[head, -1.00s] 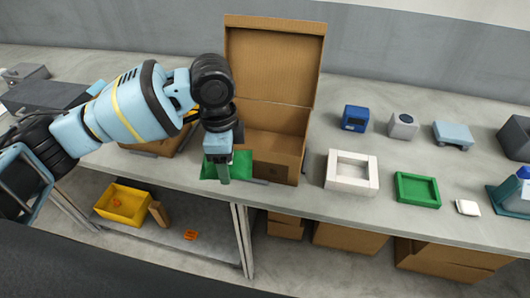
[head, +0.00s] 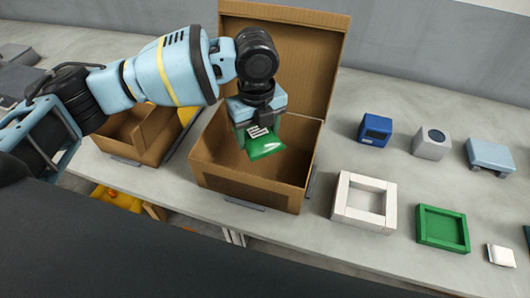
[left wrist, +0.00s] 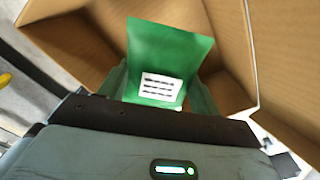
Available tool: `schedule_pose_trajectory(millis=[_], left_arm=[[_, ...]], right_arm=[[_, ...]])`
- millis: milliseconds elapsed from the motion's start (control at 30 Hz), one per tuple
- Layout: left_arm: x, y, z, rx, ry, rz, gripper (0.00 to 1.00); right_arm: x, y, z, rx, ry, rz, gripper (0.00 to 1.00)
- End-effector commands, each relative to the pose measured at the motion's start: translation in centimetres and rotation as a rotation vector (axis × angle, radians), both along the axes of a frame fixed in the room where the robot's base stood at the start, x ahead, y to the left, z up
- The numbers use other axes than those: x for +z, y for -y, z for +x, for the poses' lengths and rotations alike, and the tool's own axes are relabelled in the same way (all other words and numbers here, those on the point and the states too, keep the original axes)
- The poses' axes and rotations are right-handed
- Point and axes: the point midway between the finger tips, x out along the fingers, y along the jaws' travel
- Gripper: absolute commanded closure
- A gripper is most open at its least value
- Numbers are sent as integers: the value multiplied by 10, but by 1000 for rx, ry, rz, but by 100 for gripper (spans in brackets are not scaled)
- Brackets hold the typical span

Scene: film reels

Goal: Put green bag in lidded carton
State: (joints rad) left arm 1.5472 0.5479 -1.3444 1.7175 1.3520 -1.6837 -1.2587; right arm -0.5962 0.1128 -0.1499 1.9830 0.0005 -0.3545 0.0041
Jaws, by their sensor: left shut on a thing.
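The green bag (head: 266,147), with a white printed label, hangs from my left gripper (head: 258,126), which is shut on it. It also shows in the left wrist view (left wrist: 170,55) between the two fingers (left wrist: 160,90). The lidded carton (head: 243,189) is a brown cardboard box with its lid (head: 285,55) raised at the back. In the head view the bag is over the carton's opening; how far it is below the rim is hard to tell. In the left wrist view the carton's walls (left wrist: 235,40) surround the bag. My right gripper is not in view.
A white square tray (head: 364,203), a green tray (head: 442,229) and a blue box (head: 375,131) lie to the right.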

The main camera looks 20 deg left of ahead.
Motion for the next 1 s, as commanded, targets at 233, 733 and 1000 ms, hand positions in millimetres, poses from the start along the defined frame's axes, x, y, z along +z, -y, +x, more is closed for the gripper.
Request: schedule_pose_trajectory(millis=[233, 733, 1000], left_arm=[[-4, 0, 0, -2, 3, 0, 64], [-52, 0, 0, 0, 3, 0, 64], [-82, -1, -1, 1, -1, 1, 64]], right_arm=[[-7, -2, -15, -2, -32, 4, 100], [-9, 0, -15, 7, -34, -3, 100], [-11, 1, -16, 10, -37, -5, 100]])
